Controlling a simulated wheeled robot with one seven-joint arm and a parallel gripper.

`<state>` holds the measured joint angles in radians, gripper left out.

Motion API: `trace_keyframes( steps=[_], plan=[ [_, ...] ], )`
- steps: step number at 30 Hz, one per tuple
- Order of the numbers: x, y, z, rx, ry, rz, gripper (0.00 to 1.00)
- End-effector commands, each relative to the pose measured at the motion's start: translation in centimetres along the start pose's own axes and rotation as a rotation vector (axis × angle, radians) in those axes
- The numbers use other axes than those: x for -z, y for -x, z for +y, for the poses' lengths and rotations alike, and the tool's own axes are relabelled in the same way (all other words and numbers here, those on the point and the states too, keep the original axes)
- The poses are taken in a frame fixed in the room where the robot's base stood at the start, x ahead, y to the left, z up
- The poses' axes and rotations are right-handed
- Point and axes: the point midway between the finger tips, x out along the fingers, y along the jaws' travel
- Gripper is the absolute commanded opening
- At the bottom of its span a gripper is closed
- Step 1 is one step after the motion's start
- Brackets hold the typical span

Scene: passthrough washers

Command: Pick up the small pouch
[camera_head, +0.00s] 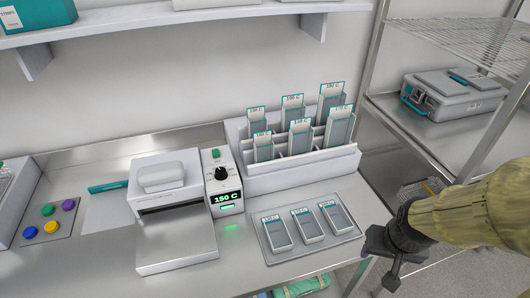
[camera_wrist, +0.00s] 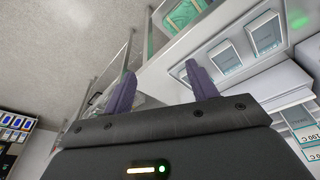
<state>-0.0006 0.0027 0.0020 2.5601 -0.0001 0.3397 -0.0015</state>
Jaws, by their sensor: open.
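Pale grey pouches with teal-edged labels stand in a white slotted rack (camera_head: 290,175) in the head view. The smallest-looking are in its left column: a rear pouch (camera_head: 256,119) and a front pouch (camera_head: 263,150). Three flat items with similar labels, a left one (camera_head: 277,235), a middle one (camera_head: 308,226) and a right one (camera_head: 337,217), lie on a metal tray (camera_head: 274,253). I cannot tell which one is the small pouch. My gripper (camera_head: 381,262) is open and empty, right of the tray beyond the counter edge. The wrist view shows its spread fingers (camera_wrist: 160,85).
A white sealer-like machine (camera_head: 165,205) and its control box reading 150 C (camera_head: 223,190) stand left of the tray. A metal shelf rack (camera_head: 375,110) with a grey case (camera_head: 450,95) is at right. A wall shelf (camera_head: 180,22) hangs above.

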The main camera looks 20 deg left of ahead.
Motion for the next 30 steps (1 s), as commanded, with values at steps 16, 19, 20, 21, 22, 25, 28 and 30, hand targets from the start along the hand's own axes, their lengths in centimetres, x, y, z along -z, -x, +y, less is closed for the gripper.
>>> trace_keyframes(
  steps=[16,19,20,21,22,25,28,30],
  plan=[
    [9.1,-7.7,-9.6,0.124,0.313,0.469,0.82],
    [10.5,-8.6,-12.5,0.172,0.367,0.586,0.82],
    [10.8,-8.8,-13.3,0.188,0.380,0.620,0.82],
    [11.2,-9.0,-14.5,0.209,0.395,0.667,0.82],
    [11.4,-9.1,-15.3,0.225,0.406,0.703,0.82],
    [12.1,-9.4,-18.0,0.279,0.431,0.822,0.82],
    [12.3,-9.3,-20.6,0.336,0.442,0.939,0.82],
    [12.4,-9.1,-22.1,0.375,0.441,1.022,0.82]
  ],
)
